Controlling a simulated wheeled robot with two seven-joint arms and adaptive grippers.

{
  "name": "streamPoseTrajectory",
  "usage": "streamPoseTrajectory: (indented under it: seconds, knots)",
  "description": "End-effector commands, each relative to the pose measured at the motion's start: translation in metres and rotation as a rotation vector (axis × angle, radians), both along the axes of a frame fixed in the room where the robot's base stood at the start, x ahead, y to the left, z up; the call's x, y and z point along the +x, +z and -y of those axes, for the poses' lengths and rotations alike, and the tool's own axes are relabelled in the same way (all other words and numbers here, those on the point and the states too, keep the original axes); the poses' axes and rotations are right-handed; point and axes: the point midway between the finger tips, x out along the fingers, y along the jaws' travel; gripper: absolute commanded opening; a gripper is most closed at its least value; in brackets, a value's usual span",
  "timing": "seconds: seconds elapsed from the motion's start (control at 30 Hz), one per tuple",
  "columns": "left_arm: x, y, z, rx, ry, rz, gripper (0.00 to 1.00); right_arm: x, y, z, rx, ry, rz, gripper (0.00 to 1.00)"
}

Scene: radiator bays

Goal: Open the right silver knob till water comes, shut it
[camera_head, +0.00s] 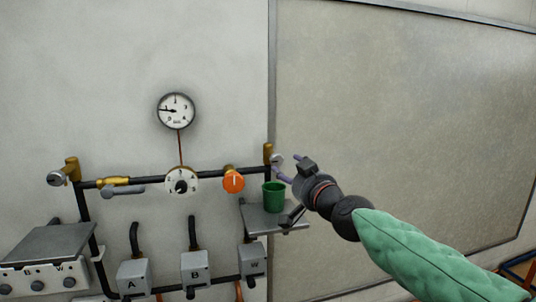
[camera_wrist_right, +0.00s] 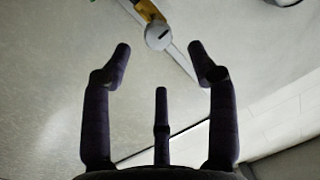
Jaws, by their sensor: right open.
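The right silver knob (camera_head: 276,160) sits on a brass fitting (camera_head: 268,152) at the right end of the dark pipe. It also shows in the right wrist view as a round silver cap (camera_wrist_right: 158,37) with a dark slot, beyond and between the fingertips. My right gripper (camera_head: 279,172) is open and empty, close to the knob, with no contact visible in the wrist view. Its fingers (camera_wrist_right: 163,62) are spread. A green cup (camera_head: 273,196) stands on a small grey shelf (camera_head: 256,217) below the knob. No water shows. My left gripper is not in view.
A left silver knob (camera_head: 58,179) is on the pipe's other end. Between are a grey lever (camera_head: 124,190), a white dial (camera_head: 182,180) and an orange knob (camera_head: 233,181). A gauge (camera_head: 176,111) hangs above. Grey boxes (camera_head: 195,268) sit below. The right panel is bare.

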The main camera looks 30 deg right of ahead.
Motion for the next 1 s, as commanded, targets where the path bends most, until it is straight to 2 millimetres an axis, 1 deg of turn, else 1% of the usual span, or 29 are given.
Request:
streamPoseTrajectory:
  seconds: [0.17,0.4,0.6,0.8,1.0]
  knots:
    - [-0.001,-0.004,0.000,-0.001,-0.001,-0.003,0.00,0.021,-0.003,0.002,0.000,0.000,-0.002,0.59]
    - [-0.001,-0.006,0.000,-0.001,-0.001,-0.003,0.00,0.060,-0.003,0.006,-0.001,0.000,-0.002,0.59]
    - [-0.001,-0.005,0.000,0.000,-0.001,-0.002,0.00,0.087,-0.002,0.010,0.000,0.000,-0.001,0.59]
    - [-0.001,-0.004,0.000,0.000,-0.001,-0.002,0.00,0.101,-0.002,0.012,0.000,0.000,-0.001,0.59]
    - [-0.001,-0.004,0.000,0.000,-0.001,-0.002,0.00,0.104,-0.002,0.012,0.000,-0.001,-0.001,0.59]
